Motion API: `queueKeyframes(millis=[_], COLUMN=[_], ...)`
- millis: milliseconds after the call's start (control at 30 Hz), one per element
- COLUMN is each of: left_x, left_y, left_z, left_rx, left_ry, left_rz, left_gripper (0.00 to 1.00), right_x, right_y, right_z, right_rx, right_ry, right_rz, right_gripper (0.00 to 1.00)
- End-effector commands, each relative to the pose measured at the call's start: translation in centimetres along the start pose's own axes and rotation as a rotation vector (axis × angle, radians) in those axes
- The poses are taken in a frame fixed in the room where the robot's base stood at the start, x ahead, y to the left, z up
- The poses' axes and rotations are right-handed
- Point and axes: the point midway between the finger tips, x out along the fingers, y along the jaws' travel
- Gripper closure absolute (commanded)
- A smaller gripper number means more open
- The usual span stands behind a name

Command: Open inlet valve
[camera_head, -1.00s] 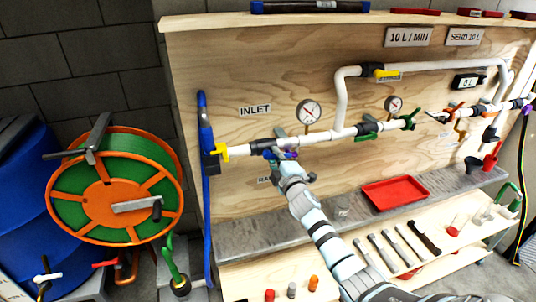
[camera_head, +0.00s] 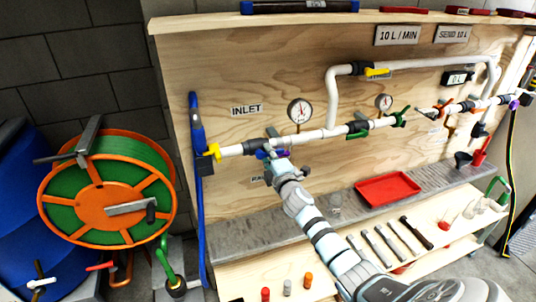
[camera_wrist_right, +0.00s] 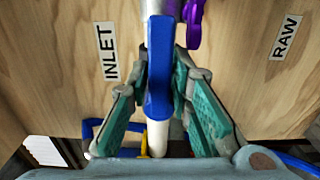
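My right gripper (camera_wrist_right: 162,75) is at the valve, with one teal-padded finger on each side of the blue handle. The fingers look apart, with the handle between them; firm contact cannot be seen. In the head view the right gripper (camera_head: 274,156) partly hides the valve. My left gripper is not in view.
A yellow handle (camera_head: 214,152) is left on the pipe, and a pressure gauge (camera_head: 300,110) is to the right. A purple part (camera_wrist_right: 194,22) is close to the right finger. A red tray (camera_head: 388,188) lies on the grey ledge. A hose reel (camera_head: 105,205) stands left.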

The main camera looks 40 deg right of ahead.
Motion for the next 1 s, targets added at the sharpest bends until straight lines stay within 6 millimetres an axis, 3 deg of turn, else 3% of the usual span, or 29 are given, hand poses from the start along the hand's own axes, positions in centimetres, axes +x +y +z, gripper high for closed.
queueKeyframes(millis=[67,433,567,800,1000], left_x=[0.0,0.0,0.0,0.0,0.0], left_y=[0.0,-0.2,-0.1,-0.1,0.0], left_z=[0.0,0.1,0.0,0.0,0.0], left_rx=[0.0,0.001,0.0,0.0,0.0], left_ry=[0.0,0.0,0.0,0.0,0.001], left_rz=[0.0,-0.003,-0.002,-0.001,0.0], left_gripper=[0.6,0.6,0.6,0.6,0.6], right_x=[0.0,-0.6,-3.2,-9.8,-12.0], right_y=[0.0,0.0,-0.1,-0.1,0.0], right_z=[0.0,-0.1,-0.1,-0.1,0.0], right_rx=[0.001,0.003,0.001,0.001,0.003], right_ry=[0.0,0.002,0.004,0.003,0.002], right_rz=[0.0,0.001,0.0,-0.001,0.0], right_gripper=[0.64,0.64,0.64,0.64,0.64])
